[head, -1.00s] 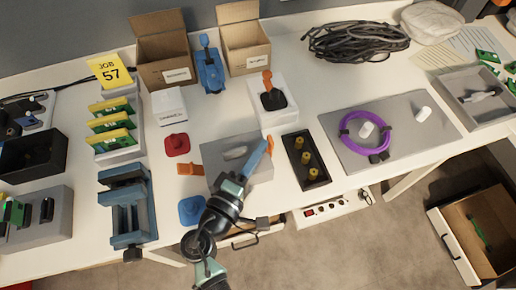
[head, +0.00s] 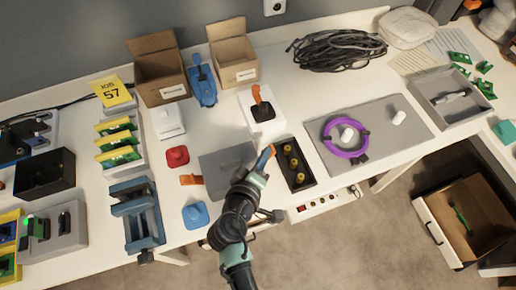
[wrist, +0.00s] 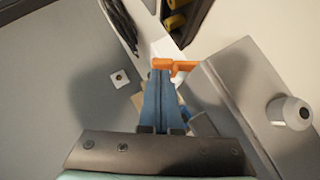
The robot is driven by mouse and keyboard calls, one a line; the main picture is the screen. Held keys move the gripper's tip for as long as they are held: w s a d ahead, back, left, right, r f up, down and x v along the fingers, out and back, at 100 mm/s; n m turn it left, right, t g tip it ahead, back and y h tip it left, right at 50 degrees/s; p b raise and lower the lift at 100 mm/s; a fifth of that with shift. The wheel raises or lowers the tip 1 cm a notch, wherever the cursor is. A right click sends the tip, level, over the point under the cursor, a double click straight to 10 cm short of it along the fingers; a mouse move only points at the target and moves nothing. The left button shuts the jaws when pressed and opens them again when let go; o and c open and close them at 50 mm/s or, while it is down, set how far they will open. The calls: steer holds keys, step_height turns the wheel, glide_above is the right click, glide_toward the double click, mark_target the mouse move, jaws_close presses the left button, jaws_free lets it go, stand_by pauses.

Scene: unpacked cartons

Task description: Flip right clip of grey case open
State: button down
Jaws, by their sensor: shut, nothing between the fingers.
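The grey case (head: 222,168) lies on the white bench in the head view, with a low handle on top. Its left orange clip (head: 191,180) sticks out sideways from the left edge. The right orange clip (head: 271,149) is at my gripper's tips, partly hidden by them. In the wrist view the right clip (wrist: 182,66) juts from the case (wrist: 236,82) edge. My gripper (wrist: 161,73) has its blue fingers together, tips at or just touching the clip's outer end; contact is unclear. Nothing is held between the fingers.
A black tray with yellow knobs (head: 309,181) stands close right of the case. A blue piece (head: 195,215) and a red piece (head: 177,156) lie to its left. A white block with an orange-handled switch (head: 262,110) stands behind. A blue vise (head: 137,215) is further left.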

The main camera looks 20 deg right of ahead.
steer(key=shift+d+f+y, duration=0.1)
steer(key=shift+d+y, duration=0.2)
steer(key=shift+y, duration=0.2)
steer(key=shift+p, duration=0.3)
steer(key=shift+r+p, duration=0.65)
steer(key=shift+r, duration=0.2)
